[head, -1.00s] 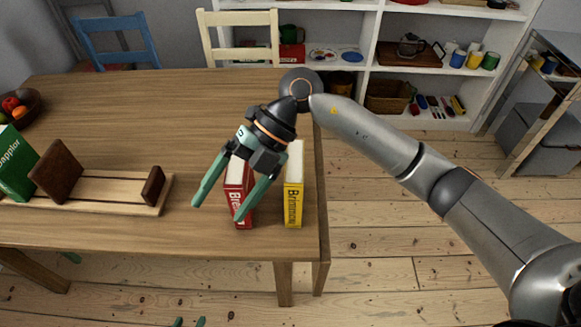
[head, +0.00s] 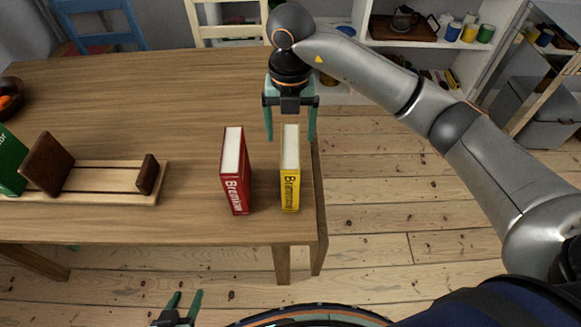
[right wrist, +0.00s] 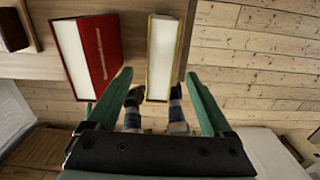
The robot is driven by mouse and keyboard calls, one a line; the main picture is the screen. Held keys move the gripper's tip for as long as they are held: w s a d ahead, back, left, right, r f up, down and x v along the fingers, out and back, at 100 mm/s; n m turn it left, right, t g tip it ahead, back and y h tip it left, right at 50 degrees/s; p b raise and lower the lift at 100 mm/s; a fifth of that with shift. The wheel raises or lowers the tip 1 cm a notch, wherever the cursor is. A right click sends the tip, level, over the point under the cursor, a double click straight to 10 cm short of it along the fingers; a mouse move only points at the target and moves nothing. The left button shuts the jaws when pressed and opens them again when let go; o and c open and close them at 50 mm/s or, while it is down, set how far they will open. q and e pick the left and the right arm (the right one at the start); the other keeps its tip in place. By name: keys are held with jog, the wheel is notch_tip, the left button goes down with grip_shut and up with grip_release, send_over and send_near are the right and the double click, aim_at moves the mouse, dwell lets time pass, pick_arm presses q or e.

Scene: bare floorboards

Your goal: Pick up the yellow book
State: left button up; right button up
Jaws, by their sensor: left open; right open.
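The yellow book (head: 290,180) stands upright on the table near its right edge, its white page edges facing up. It also shows in the right wrist view (right wrist: 163,55), lined up between the two fingertips. My right gripper (head: 290,138) is open and points down over the far end of the yellow book, one green finger on each side in the picture; I cannot tell how far down the fingers reach. My left gripper (head: 183,305) is open and empty at the bottom of the head view, in front of the table.
A red book (head: 236,175) stands upright just left of the yellow one, with a narrow gap between. A wooden book rack (head: 110,180) with a green book (head: 8,165) lies further left. The table's right edge (head: 318,200) is close to the yellow book.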

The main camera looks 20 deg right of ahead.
aim_at(290, 144)
notch_tip(290, 144, down, 5)
jog(key=shift+f+p, duration=0.1)
jog(key=shift+p, duration=0.3)
jog(key=shift+c, duration=0.2)
grip_shut()
dwell(0.3)
jog(key=shift+w, duration=0.1)
dwell(0.6)
